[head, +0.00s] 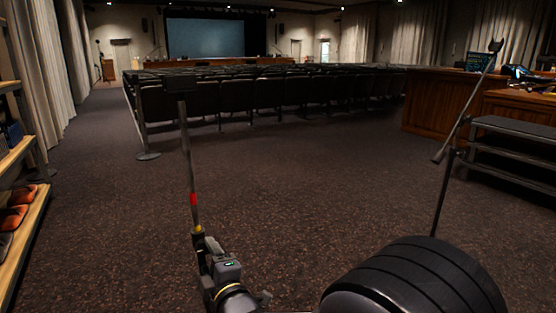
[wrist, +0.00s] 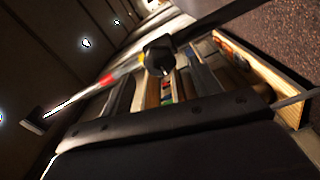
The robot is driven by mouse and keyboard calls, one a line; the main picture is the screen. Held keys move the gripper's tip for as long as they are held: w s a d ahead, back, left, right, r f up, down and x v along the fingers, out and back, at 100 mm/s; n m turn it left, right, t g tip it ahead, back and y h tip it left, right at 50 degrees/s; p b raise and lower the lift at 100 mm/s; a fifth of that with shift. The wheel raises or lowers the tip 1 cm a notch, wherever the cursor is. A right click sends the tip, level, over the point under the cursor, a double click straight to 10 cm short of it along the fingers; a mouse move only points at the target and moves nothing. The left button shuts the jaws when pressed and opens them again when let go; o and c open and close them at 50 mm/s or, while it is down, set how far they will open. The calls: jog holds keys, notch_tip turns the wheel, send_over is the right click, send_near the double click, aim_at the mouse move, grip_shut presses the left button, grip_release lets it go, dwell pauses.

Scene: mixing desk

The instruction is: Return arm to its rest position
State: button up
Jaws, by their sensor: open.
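My arm shows at the bottom, left of centre, in the head view. My gripper (head: 208,247) appears to be the dark end part there, beside a grey block with a small lit display. A thin pole (head: 187,150) rises from this spot, with yellow and red bands and a dark block at its top. I cannot tell how the pole joins the gripper. No separate object shows clearly between the jaws. In the wrist view the banded pole (wrist: 105,80) runs to the left, away from a black joint. Dark panels fill the bottom of that tilted view.
A wooden shelf (head: 20,240) with orange items stands close on the left. Rows of dark seats (head: 260,95) lie ahead. Dark steps (head: 510,150) and a wooden desk (head: 430,100) stand at the right. A slanted thin stand (head: 445,190) is nearer. The carpet between is clear.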

aim_at(205, 249)
jog(key=shift+x, duration=1.8)
jog(key=shift+s, duration=0.1)
